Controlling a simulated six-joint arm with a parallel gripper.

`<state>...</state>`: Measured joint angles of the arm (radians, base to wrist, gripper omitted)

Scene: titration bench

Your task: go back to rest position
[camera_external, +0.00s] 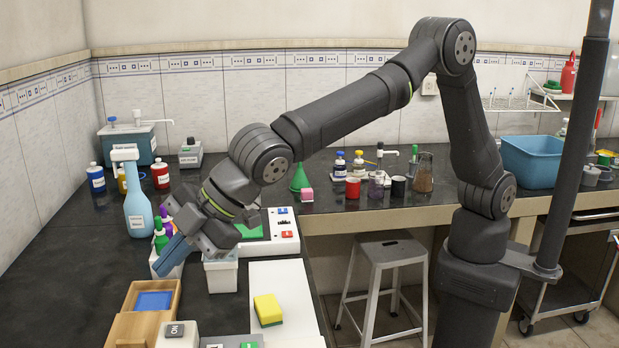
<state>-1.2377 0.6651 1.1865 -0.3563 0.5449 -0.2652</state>
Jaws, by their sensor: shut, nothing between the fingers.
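My gripper (174,254) is at the left, at the end of my bent arm, angled down to the left over the dark bench (110,265). Its fingers are shut with nothing held between them. It is close to a white holder (220,274) and to small bottles with green (160,240) and purple caps. From this view I cannot tell whether it touches them. The wrist hides part of the bench behind it.
A blue wash bottle (138,212) stands left of the gripper. A white stirrer plate (284,228), wooden box (125,328) and yellow sponge (268,309) are nearby. A stool (379,250) stands below the back bench. A blue basin (530,162) is at right.

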